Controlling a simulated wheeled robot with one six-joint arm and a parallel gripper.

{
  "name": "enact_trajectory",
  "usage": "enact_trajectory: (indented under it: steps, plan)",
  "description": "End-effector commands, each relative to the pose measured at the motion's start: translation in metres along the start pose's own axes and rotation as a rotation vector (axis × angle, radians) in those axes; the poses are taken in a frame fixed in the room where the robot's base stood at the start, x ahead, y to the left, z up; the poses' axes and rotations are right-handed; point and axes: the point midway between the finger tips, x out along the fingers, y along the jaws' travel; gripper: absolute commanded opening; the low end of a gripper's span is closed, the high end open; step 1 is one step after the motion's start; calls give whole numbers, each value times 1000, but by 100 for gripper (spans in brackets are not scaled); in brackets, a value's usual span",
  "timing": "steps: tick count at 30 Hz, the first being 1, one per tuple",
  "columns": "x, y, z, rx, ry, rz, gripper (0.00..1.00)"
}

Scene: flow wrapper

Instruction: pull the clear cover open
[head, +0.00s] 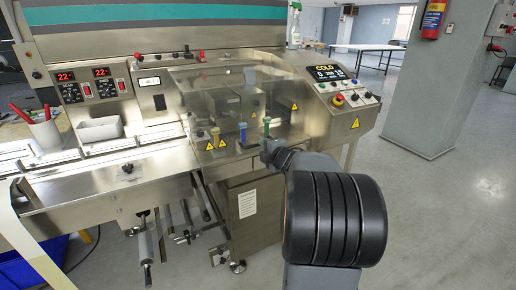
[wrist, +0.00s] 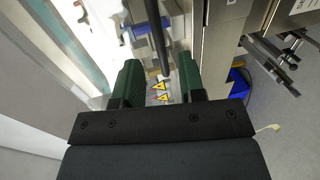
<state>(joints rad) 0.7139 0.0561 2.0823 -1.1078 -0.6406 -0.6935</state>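The clear cover (head: 228,95) is a see-through box over the middle of the steel machine in the head view. It looks closed, and yellow warning triangles show on and around it. My gripper (head: 267,138) is at the cover's front right, partly hidden by my own arm. In the wrist view my gripper (wrist: 158,64) has its two green fingers apart. A dark bar (wrist: 156,35) runs into the gap between them, with space seen on both sides. It may be the cover's handle; I cannot tell whether a finger touches it.
A control panel (head: 338,84) with buttons is right of the cover. Open floor lies right.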

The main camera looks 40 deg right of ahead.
Motion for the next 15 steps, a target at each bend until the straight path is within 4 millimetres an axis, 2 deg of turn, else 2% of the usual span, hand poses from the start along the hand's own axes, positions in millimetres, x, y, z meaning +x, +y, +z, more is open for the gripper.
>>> enact_trajectory:
  steps: [1, 6, 15]
  plan:
    - [11, -2, -1, -1, 4, -1, 37]
    - [35, -1, -1, 0, 2, -1, 37]
    - [55, 0, 0, 1, 0, 0, 37]
